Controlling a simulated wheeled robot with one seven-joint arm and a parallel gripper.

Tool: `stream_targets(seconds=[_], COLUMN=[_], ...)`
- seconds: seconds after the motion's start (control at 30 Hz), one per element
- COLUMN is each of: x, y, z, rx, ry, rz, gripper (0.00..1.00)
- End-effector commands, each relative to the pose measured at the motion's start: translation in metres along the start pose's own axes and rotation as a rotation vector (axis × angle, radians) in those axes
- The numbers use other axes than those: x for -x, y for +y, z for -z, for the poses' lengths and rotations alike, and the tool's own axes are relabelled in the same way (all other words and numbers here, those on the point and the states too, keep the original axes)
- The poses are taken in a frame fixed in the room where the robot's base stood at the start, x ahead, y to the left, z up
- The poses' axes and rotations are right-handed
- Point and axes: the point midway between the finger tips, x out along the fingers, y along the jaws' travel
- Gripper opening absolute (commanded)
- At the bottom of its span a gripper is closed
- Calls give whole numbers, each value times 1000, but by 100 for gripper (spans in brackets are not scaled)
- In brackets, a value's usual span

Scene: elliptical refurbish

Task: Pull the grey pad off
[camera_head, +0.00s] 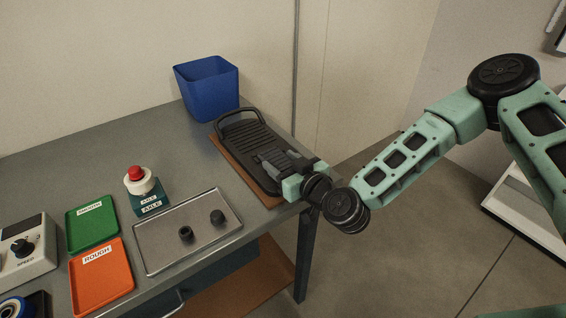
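A dark foot pedal (237,124) with a raised loop rim at its far end lies on a brown board at the table's right edge. Its ribbed dark grey top face (247,142) looks like the pad and still lies within the pedal's rim. My gripper (268,160) reaches in from the right, low over the near half of the pedal. Its grey fingers hide that part of the pad. Whether they touch or grip the pad, I cannot tell.
A blue bin (207,87) stands behind the pedal by the wall. Left of the pedal are a red button (136,173) on a teal base, a metal tray (160,256) with two small dark parts, a green tray (92,232) and an orange tray (101,285). Open floor lies right of the table.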

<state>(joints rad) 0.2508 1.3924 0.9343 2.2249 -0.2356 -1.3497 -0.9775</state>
Motion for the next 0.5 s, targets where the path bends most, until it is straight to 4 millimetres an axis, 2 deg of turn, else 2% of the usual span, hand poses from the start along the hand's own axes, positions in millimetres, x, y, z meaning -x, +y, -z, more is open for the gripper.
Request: stream_targets(seconds=[0.03,0.1,0.5], x=[0,0,1], y=[0,0,0], z=[0,0,5], rx=[0,0,0], ry=[0,0,0], rz=[0,0,1], gripper=[35,20,20])
